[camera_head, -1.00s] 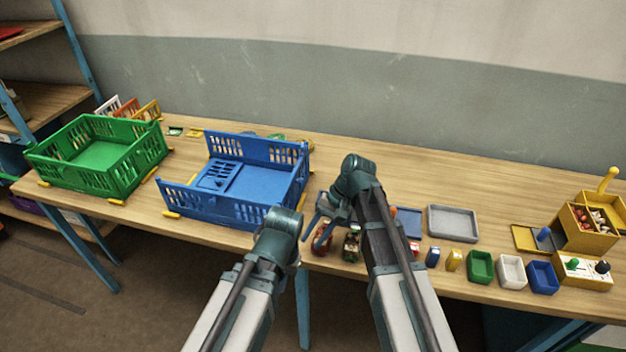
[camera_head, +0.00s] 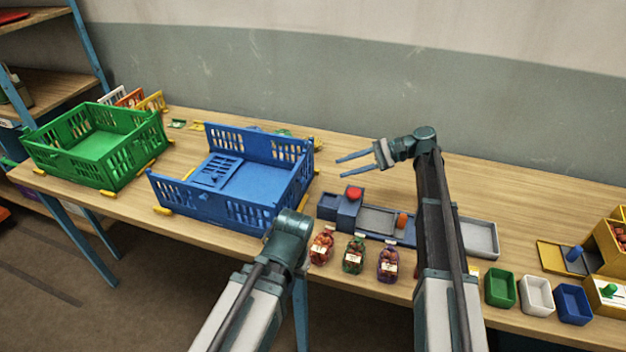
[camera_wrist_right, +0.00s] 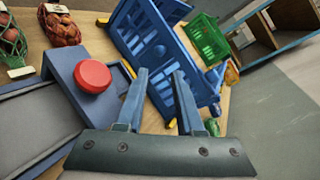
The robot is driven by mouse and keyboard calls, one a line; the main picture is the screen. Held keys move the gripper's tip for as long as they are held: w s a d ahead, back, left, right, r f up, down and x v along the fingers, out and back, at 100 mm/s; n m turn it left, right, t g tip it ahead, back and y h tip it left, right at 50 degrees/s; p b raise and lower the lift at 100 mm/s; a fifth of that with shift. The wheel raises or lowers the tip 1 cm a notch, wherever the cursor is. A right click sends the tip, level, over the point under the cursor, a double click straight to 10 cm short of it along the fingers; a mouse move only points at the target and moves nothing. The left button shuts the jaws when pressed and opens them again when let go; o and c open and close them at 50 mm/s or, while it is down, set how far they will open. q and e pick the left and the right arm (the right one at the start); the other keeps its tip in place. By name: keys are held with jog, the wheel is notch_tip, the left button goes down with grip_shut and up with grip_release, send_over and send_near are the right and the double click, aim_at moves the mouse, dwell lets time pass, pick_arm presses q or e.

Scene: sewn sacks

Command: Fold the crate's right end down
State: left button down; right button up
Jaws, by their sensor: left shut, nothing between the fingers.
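The blue crate (camera_head: 262,188) stands on the table, left of centre in the head view. Its right end (camera_head: 293,180) is upright, as are the long sides. Its left end panel (camera_head: 215,171) lies folded inward on the floor. My right gripper (camera_head: 338,166) is open and empty, right of the crate and apart from it, fingers pointing left. In the right wrist view its fingers (camera_wrist_right: 160,72) point at the crate's slotted right end (camera_wrist_right: 186,95). My left gripper (camera_head: 290,232) is low at the crate's front right corner, shut; its fingers are hidden behind the wrist.
A blue fixture with a red button (camera_head: 354,193) stands right of the crate. Several netted sacks (camera_head: 354,254) line the front edge. A green crate (camera_head: 98,150) stands far left. Small bins (camera_head: 536,293) are at right. The table behind my right gripper is clear.

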jog(key=b, duration=0.3)
send_over(299, 188)
jog(key=s+d, duration=0.1)
jog(key=d, duration=0.3)
notch_tip(299, 188, down, 3)
jog(key=shift+s+f, duration=0.1)
grip_shut()
dwell(0.7)
